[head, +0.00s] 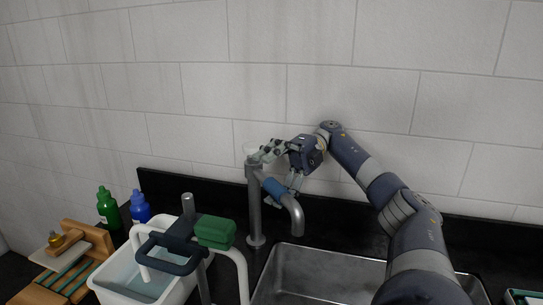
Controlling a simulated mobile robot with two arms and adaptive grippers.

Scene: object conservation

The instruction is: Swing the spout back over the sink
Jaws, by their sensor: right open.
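A grey metal tap post (255,210) stands behind the sink, left of its back corner. Its spout (293,212) comes off the upper post toward the right and front, with a blue sleeve (273,187), and bends down. The spout's end shows just above the back left corner of the steel sink (318,262); I cannot tell if it is over the basin. My right gripper (277,172) is open at the top of the tap, with one finger by the post top and the other beside the spout near the blue sleeve. Contact is unclear. My left gripper is not in view.
A white tub (112,273) stands left of the sink, partly behind a dark-handled fixture with a green block (215,231). Green (107,207) and blue (140,208) bottles and a wooden rack (87,237) are farther left. A tiled wall (330,60) rises behind.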

